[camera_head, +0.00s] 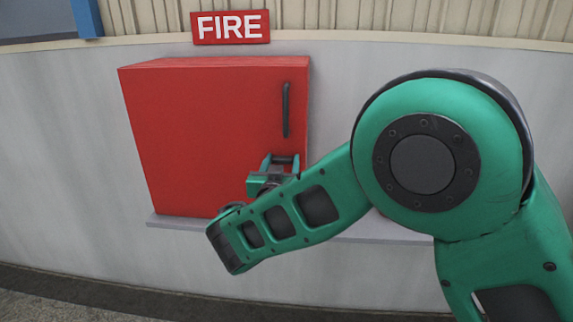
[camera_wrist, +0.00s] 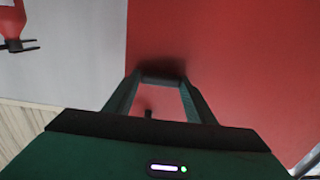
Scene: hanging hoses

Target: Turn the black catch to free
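The red fire cabinet (camera_head: 205,130) hangs on the wall with its door closed. A dark bar, apparently the black catch (camera_head: 283,160), lies about level low on the door's right side. My gripper (camera_head: 281,164) is at the door with its fingers apart, one on each side of this bar. In the wrist view, the dark catch (camera_wrist: 160,79) spans the gap between the fingertips of my gripper (camera_wrist: 160,84). Whether the fingers press on it is hard to tell. My forearm hides the cabinet's lower right part.
A dark upright handle (camera_head: 286,110) is on the door just above my gripper. A FIRE sign (camera_head: 231,27) is above the cabinet, and a grey ledge (camera_head: 180,222) runs below it. The wrist view shows a red extinguisher (camera_wrist: 12,20) at the upper left.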

